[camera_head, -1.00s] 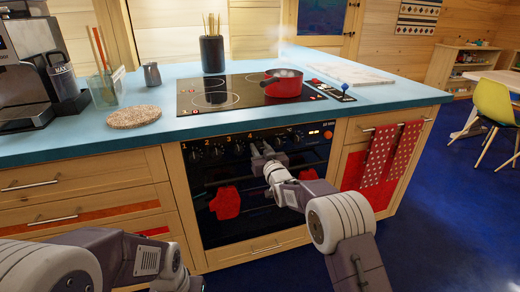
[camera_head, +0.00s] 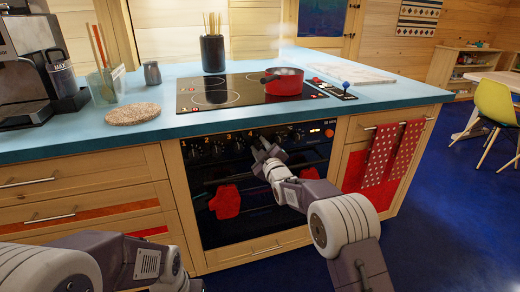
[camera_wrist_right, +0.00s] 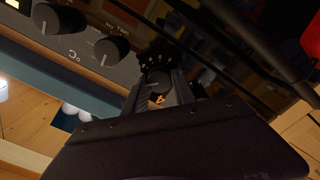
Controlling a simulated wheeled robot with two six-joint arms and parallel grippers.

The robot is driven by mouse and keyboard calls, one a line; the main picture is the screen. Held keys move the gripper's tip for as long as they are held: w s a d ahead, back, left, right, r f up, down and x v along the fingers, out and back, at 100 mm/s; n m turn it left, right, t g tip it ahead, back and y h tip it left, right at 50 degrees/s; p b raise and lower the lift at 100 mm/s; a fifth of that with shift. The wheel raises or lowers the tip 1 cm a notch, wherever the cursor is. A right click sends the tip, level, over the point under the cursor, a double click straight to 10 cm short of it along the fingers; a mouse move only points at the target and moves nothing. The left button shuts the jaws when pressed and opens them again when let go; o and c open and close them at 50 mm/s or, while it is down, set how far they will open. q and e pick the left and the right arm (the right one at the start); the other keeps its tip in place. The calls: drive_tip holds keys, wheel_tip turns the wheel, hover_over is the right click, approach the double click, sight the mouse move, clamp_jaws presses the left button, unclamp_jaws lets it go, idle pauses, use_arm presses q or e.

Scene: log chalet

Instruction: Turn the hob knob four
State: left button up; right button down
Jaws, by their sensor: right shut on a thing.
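The black hob knob four (camera_wrist_right: 158,82) is on the dark front panel of the oven (camera_head: 265,210), below the hob. In the right wrist view it sits between my fingers, with an orange 4 showing beside it. My right gripper (camera_head: 264,146) is shut on this knob, and its wrist is tilted. It also shows in the right wrist view (camera_wrist_right: 158,88). In the head view my fingers hide most of the knob. My left arm is at the lower left of the head view, and its gripper is out of view.
Other black knobs stand close by on the panel, including two in the right wrist view (camera_wrist_right: 110,50). A red mitt (camera_head: 225,202) hangs in front of the oven. A red pot (camera_head: 284,86) stands on the hob (camera_head: 200,103). Spotted red towels (camera_head: 380,155) hang at the right.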

drive_tip(key=n+b, duration=0.1)
drive_tip(key=n, duration=0.3)
drive_tip(key=shift+f+n, duration=0.15)
drive_tip(key=shift+n, duration=0.15)
drive_tip(key=n+b, duration=0.1)
drive_tip(key=n, duration=0.3)
drive_tip(key=shift+a, duration=0.1)
drive_tip(key=shift+n, duration=0.3)
drive_tip(key=c, duration=1)
unclamp_jaws()
drive_tip(key=shift+c, duration=0.2)
drive_tip(key=shift+s, duration=0.1)
drive_tip(key=p+v, duration=0.1)
drive_tip(key=v, duration=0.8)
